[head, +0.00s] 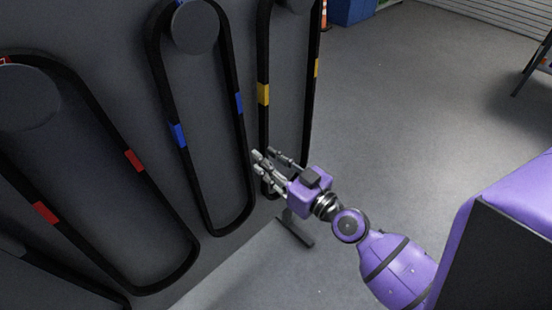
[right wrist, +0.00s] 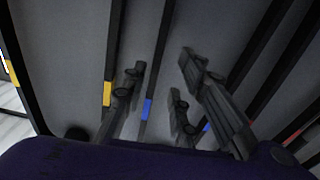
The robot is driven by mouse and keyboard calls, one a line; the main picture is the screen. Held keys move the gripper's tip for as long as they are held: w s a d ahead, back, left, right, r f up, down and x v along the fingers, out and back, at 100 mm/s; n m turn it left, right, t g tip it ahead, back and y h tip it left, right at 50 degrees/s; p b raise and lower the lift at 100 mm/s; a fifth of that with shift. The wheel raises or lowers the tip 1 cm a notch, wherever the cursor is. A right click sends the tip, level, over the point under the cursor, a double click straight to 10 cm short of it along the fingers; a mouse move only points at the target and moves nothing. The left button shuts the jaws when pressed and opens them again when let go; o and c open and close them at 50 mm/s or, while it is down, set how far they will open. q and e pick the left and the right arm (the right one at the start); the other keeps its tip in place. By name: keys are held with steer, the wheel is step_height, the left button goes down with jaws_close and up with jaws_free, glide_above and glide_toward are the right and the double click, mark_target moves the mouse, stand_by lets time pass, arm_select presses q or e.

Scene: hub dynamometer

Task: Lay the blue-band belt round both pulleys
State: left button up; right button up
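The blue-band belt (head: 152,75) is a long black loop with blue marks. It hangs over a round dark disc (head: 194,27) on a dark panel in the head view. My right gripper (head: 264,160) is beside the right strand of this loop, with its fingers spread towards the panel. In the right wrist view the right gripper (right wrist: 160,85) is open, and a blue-marked strand (right wrist: 147,108) shows between its fingers. I cannot tell whether the fingers touch the strand. A second blue mark shows behind the right fingers. The left gripper is out of view. I cannot identify the two pulleys.
A red-band belt (head: 101,103) hangs to the left and a yellow-band belt (head: 264,60) to the right, close to my right gripper. Another dark loop shows partly at lower left. The floor (head: 420,120) to the right is mostly clear.

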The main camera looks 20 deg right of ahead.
mark_target(245, 140)
steer(key=p+x, duration=0.1)
steer(key=x, duration=0.4)
steer(key=shift+w+r, duration=0.15)
steer(key=shift+w, duration=0.25)
steer(key=x, duration=0.2)
steer(key=shift+w+a+p, duration=0.1)
steer(key=shift+w+p, duration=0.25)
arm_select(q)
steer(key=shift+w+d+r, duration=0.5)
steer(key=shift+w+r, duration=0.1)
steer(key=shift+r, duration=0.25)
arm_select(e)
steer(key=shift+w+a+f, duration=0.1)
steer(key=shift+w+a, duration=0.05)
steer(key=shift+w, duration=0.3)
steer(key=shift+w+a+f, duration=0.15)
steer(key=shift+w, duration=0.25)
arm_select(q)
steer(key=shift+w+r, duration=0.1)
arm_select(e)
steer(key=shift+c, duration=1.1)
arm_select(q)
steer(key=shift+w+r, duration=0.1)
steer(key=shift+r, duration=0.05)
arm_select(e)
jaws_close()
steer(key=shift+r, duration=0.25)
